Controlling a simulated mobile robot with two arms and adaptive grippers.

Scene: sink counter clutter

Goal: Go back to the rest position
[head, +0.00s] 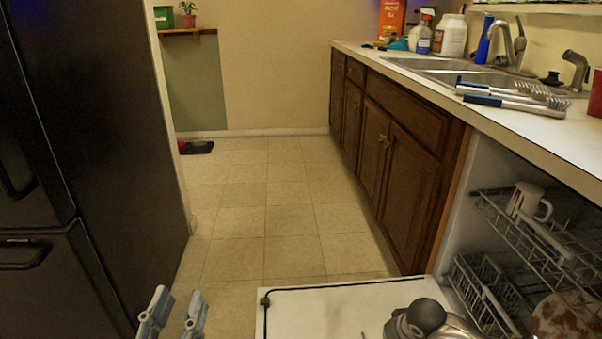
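My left gripper (178,296) shows at the bottom left edge of the head view, pointing up over the tiled floor. Its two grey-blue fingers stand apart with only floor between them, so it is open and empty. The rest of the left arm is cut off by the frame. My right gripper cannot be made out in this view.
The open dishwasher door (318,306) lies at the bottom centre, with a metallic shape with a dark round knob (426,314) over it. A white mug (526,201) sits in the rack. A black fridge (105,150) stands left; the floor between (265,220) is clear.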

